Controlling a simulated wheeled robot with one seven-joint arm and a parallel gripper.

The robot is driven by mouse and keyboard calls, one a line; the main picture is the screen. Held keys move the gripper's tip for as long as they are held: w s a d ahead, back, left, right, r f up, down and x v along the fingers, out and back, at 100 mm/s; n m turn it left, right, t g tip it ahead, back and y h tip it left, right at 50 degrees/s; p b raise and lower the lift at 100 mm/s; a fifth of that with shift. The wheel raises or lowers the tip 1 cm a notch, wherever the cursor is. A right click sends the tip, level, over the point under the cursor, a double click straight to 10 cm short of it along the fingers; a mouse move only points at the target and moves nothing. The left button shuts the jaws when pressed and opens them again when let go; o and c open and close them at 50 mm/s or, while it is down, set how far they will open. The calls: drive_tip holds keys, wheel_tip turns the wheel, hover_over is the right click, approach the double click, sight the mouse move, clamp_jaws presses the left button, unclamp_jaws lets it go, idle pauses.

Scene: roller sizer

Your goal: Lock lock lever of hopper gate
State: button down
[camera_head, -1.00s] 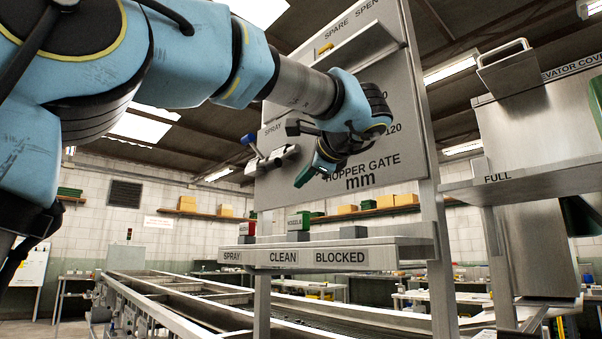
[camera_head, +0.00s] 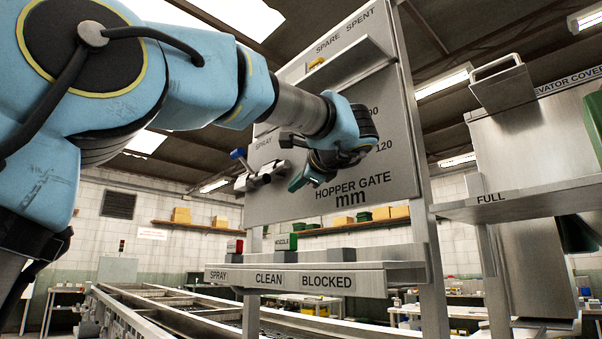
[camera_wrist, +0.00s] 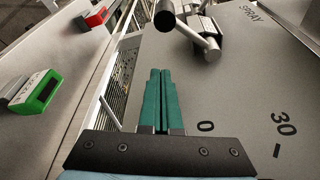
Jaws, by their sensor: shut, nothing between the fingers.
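The hopper gate panel (camera_head: 400,165) is an upright grey board lettered "HOPPER GATE mm" with a number scale. My gripper (camera_head: 294,186) is in front of it, left of the lettering. In the wrist view its green fingers (camera_wrist: 161,72) are together, with nothing between them. A metal lever with a dark round end (camera_wrist: 165,18) and a clamp-like mount (camera_wrist: 205,42) are on the panel beyond the fingertips, apart from them. I cannot tell whether this is the lock lever. My wrist hides part of the scale in the head view.
A metal fitting with a blue handle (camera_head: 238,153) is at the panel's left edge by "SPRAY". Below is a shelf (camera_head: 390,277) labelled SPRAY, CLEAN, BLOCKED, holding red (camera_head: 235,246) and green (camera_head: 285,242) blocks. A steel cabinet (camera_head: 525,130) stands at right.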

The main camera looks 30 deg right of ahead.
sight(272, 173)
drive_tip(key=w+a+p, duration=0.1)
drive_tip(key=w, duration=0.1)
drive_tip(key=w+a+r+p, duration=0.1)
drive_tip(key=a, duration=0.1)
drive_tip(key=shift+w, duration=0.4)
drive_tip(key=shift+a+p, duration=0.1)
drive_tip(key=shift+p, duration=0.2)
